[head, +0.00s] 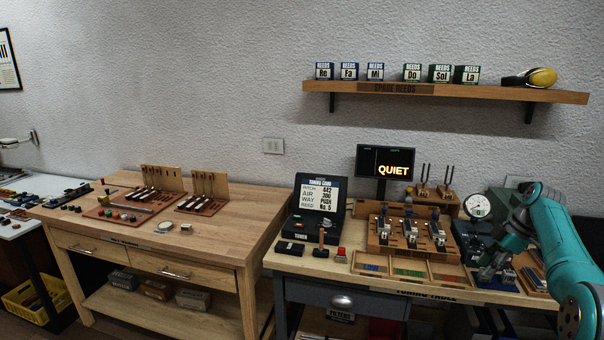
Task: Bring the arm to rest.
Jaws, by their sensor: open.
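My teal arm (548,235) reaches in from the right side of the head view, over the right end of the tuning table. My gripper (489,271) is at the arm's lower end, low over the table beside the small compartment tray. It is dark and small against dark items, and its fingertips are hard to make out. I see nothing clearly held in it. Part of the table behind the arm is hidden.
The tuning table (380,284) holds a tuner (318,205), a wooden block with several levers (408,230), and a round gauge (477,206). A QUIET display (385,162) stands behind. A shelf (450,92) with reed boxes hangs above. A wooden workbench (235,238) stands left.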

